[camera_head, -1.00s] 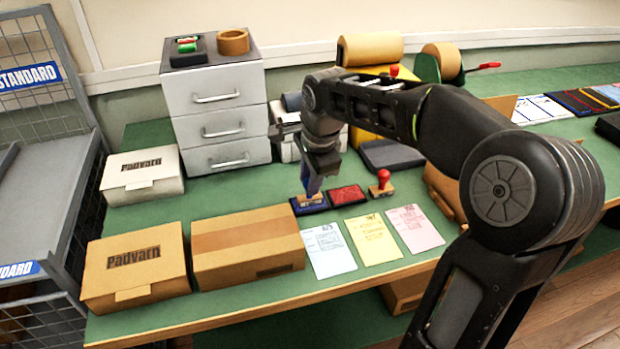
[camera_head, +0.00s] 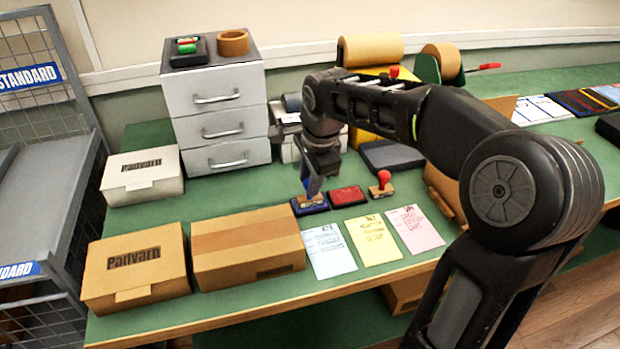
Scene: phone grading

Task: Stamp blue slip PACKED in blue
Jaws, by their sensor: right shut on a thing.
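My right gripper (camera_head: 318,168) points down and is shut on a stamp with a dark blue handle (camera_head: 313,186). The stamp's base is at the blue ink pad (camera_head: 309,207), over it or touching it; I cannot tell which. The pale blue slip (camera_head: 329,252) lies flat on the green table in front of the pad, with printed lines on it. A red ink pad (camera_head: 347,196) is just right of the blue pad. A stamp with a red knob (camera_head: 383,184) stands right of that. My left gripper is not in view.
A yellow slip (camera_head: 372,241) and a pink slip (camera_head: 415,230) lie right of the blue one. A brown carton (camera_head: 248,248) stands close to its left. A grey drawer unit (camera_head: 220,118) stands behind. A dark flat block (camera_head: 391,156) lies behind the stamps.

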